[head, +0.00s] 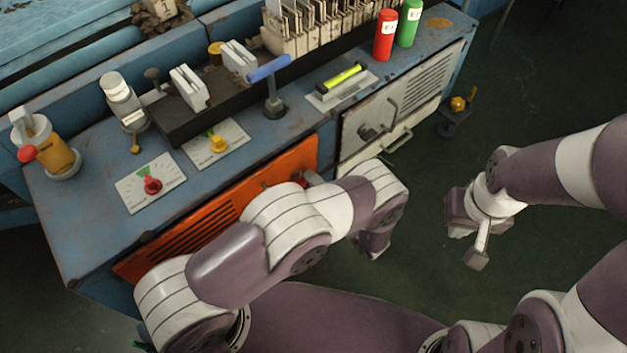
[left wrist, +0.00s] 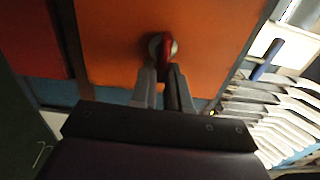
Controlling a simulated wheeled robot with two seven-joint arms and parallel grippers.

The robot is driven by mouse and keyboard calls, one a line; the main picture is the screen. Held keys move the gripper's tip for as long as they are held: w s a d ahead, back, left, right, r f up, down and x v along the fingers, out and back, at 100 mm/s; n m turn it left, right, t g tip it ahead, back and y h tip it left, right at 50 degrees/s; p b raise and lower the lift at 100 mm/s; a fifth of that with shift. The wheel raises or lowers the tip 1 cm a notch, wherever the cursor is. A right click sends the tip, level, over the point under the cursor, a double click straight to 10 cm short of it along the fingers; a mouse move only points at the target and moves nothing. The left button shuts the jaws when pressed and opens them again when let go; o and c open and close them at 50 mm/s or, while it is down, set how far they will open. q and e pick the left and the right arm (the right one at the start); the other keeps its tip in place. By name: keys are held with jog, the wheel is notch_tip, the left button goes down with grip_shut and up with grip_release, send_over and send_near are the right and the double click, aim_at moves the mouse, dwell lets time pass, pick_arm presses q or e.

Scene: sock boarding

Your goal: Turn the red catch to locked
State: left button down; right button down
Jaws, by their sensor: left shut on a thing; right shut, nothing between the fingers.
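The red catch (head: 299,183) sits on the orange door panel (head: 225,215) on the front of the blue bench. In the left wrist view, the catch (left wrist: 165,46) is a red lever on a round grey base, with its long side roughly upright in the picture. My left gripper (left wrist: 163,78) is shut on the catch's lower end, a finger on each side. In the head view my left gripper (head: 308,180) is mostly hidden behind my own arm. My right gripper (head: 477,254) is shut and empty, over the floor right of the bench. Any lock marking is not readable.
The bench top holds two dial plates (head: 151,183) (head: 215,143), a blue-handled lever (head: 269,75), a yellow level (head: 342,79), and red (head: 385,35) and green (head: 408,22) cylinders. A grey door (head: 377,120) is right of the orange panel. The floor on the right is mostly clear.

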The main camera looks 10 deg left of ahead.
pick_arm(q)
jog(key=shift+a+f, duration=0.1)
jog(key=shift+a, duration=0.05)
jog(key=c, duration=1.2)
grip_release()
jog(key=p+v, duration=0.2)
jog(key=v, duration=1)
jog(key=shift+s+d+p, duration=0.3)
jog(key=shift+p, duration=0.05)
